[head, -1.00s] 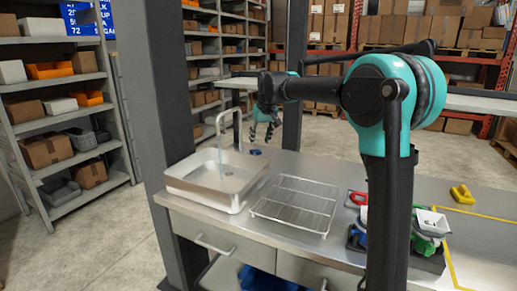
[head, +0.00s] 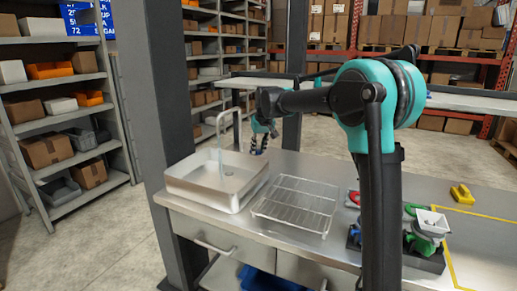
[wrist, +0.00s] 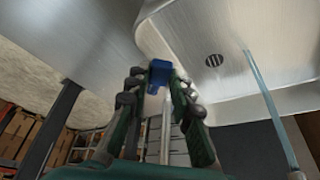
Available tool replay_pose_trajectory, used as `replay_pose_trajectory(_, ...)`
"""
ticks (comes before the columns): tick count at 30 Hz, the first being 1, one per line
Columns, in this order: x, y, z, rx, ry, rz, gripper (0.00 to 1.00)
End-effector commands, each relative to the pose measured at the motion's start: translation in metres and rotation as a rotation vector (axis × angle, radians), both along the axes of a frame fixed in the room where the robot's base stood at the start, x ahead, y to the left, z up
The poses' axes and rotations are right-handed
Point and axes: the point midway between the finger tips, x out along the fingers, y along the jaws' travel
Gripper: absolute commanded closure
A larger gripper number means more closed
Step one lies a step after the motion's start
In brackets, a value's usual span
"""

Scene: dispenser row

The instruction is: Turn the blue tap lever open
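The blue tap lever (wrist: 160,74) shows in the wrist view between the fingertips of my gripper (wrist: 159,84). One finger is on each side of it, with little or no visible gap. I cannot tell whether they press on it. In the head view my gripper (head: 259,143) points down at the sink's back right corner, and the lever there is hidden or too small to make out. The tap spout (head: 237,112) arches over the sink (head: 208,195). A pale translucent column, looking like water, hangs below the spout and also shows in the wrist view (wrist: 270,105).
A wire rack (head: 296,205) lies right of the sink on the metal counter (head: 330,166). A dark holder (head: 425,258) with coloured items stands farther right, near a yellow object (head: 461,195). The counter behind the rack is clear.

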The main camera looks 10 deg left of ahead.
Motion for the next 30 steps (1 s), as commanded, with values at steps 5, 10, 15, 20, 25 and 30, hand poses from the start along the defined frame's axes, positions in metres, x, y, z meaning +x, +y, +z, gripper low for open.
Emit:
replay_pose_trajectory(5, 0.000, 0.000, 0.000, 0.000, 0.000, 0.000, 1.00)
replay_pose_trajectory(10, 0.000, 0.000, 0.000, 0.000, 0.000, 0.000, 1.00)
replay_pose_trajectory(15, -0.001, 0.002, 0.000, -0.001, 0.000, -0.014, 1.00)
replay_pose_trajectory(20, -0.003, 0.007, 0.000, 0.000, 0.000, -0.070, 1.00)
replay_pose_trajectory(25, -0.006, 0.017, 0.000, 0.000, -0.001, -0.176, 1.00)
replay_pose_trajectory(30, -0.008, 0.028, 0.000, -0.001, -0.001, -0.295, 1.00)
